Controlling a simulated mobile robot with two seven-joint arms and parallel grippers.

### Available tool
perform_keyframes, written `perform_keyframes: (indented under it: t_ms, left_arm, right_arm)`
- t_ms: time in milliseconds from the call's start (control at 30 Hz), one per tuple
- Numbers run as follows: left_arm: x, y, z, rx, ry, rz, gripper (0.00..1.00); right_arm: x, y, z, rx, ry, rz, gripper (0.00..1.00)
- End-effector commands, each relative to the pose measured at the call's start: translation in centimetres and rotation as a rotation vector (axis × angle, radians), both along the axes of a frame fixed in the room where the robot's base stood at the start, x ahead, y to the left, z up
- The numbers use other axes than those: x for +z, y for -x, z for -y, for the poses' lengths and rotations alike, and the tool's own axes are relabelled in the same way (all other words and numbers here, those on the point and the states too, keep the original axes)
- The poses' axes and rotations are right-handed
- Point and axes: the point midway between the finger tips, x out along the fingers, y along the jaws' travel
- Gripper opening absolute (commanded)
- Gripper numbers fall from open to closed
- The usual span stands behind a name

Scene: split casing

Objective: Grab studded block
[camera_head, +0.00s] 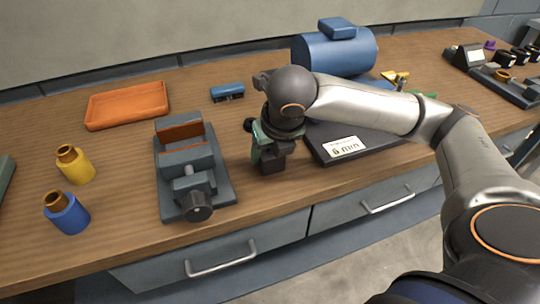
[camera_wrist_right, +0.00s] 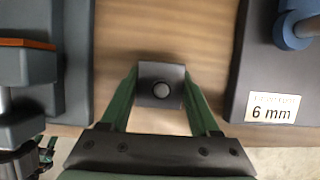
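The studded block (camera_wrist_right: 146,73) is a small dark grey block with a round stud on top, seen from above in the right wrist view. My right gripper (camera_wrist_right: 161,76) has its two green fingers on either side of it, with the tips beside its flanks. I cannot tell whether the fingers press on it or stand slightly apart. In the head view my right gripper (camera_head: 268,154) points down at the wooden table, between the vise and the dark plate. The dark block there is partly hidden by the gripper. My left gripper is not in view.
A grey vise (camera_head: 188,160) stands close left of my right gripper. A dark plate (camera_head: 318,153) labelled 6 mm is close on the right, with a blue motor (camera_head: 335,52) behind. An orange tray (camera_head: 127,104), yellow bottle (camera_head: 76,168) and blue bottle (camera_head: 67,215) stand farther left.

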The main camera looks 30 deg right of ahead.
Motion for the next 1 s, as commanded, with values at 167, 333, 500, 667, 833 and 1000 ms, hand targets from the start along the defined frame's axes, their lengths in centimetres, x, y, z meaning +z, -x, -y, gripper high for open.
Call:
perform_keyframes:
  t_ms: [167,333,500,667,833,1000]
  left_arm:
    - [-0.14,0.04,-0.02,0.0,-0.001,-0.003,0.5]
    - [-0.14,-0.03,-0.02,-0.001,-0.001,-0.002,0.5]
    - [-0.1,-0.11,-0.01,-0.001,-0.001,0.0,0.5]
    - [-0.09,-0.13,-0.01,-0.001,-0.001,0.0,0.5]
    - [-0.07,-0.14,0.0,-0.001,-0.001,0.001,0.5]
    - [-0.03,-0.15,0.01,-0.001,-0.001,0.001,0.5]
  right_arm:
    - [0.01,0.0,0.02,0.0,0.0,0.0,0.38]
    - [0.02,0.0,0.02,0.0,0.001,0.0,0.19]
    - [0.02,0.0,0.02,0.0,0.001,0.0,0.0]
    - [0.02,0.01,0.03,0.0,0.001,0.0,0.0]
    - [0.02,0.01,0.03,0.0,0.001,0.0,0.0]
    - [0.26,-0.12,0.03,-0.001,0.0,0.007,0.0]
